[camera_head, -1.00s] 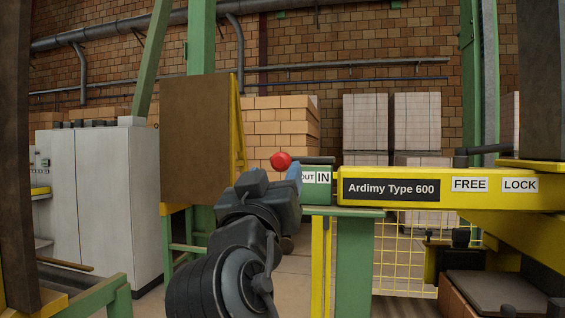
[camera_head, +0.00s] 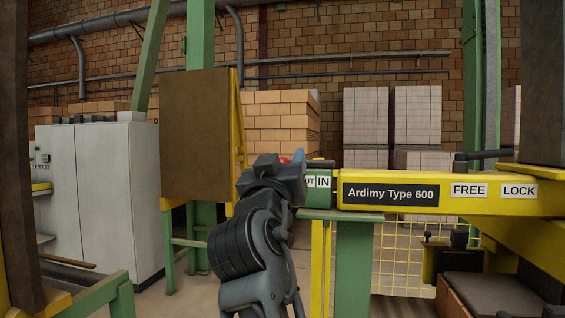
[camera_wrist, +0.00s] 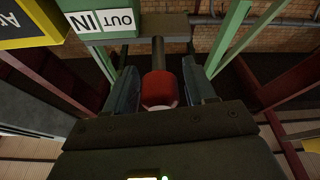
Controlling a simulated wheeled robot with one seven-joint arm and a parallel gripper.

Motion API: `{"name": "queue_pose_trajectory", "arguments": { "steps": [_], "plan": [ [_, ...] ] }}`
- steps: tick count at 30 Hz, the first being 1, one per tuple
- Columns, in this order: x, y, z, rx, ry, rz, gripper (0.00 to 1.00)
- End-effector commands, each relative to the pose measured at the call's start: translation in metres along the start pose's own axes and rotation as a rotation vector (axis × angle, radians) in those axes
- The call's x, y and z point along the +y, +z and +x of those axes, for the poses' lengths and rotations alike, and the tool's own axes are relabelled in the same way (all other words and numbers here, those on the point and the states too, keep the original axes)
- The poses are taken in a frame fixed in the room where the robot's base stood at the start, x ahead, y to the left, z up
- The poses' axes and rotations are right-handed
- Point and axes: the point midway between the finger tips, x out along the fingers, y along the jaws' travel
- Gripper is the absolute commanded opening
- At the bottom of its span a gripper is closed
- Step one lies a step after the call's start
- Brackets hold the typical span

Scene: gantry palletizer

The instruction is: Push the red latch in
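The red latch shows in the wrist view as a red knob (camera_wrist: 160,88) on a dark rod that runs to a grey-brown plate. In the head view only a sliver of the red knob (camera_head: 285,159) shows; my gripper hides the rest. Beside it is a green block (camera_head: 318,193) with OUT and IN labels, OUT partly covered. The labels also show upside down in the wrist view (camera_wrist: 98,22). My gripper (camera_wrist: 161,90) is open, with one finger on each side of the knob and a narrow gap showing on both sides.
A yellow beam (camera_head: 400,205) marked "Ardimy Type 600", FREE and LOCK extends right from the green block. A green post (camera_head: 353,265) stands below it. A brown panel (camera_head: 195,135) and a white cabinet (camera_head: 95,200) stand to the left. Brick stacks (camera_head: 280,130) are behind.

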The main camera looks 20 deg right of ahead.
Motion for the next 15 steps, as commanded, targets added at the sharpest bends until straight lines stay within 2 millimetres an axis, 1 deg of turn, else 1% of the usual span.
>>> {"name": "queue_pose_trajectory", "arguments": {
  "steps": [1, 2, 15],
  "plan": [
    [0.0, 0.0, -0.0001, 0.0, 0.0, 0.0, 0.5],
    [0.0, 0.0, -0.0001, 0.0, 0.0, 0.0, 0.47],
    [0.0, -0.0001, -0.0003, 0.0, 0.0, 0.0, 0.05]
  ]
}}
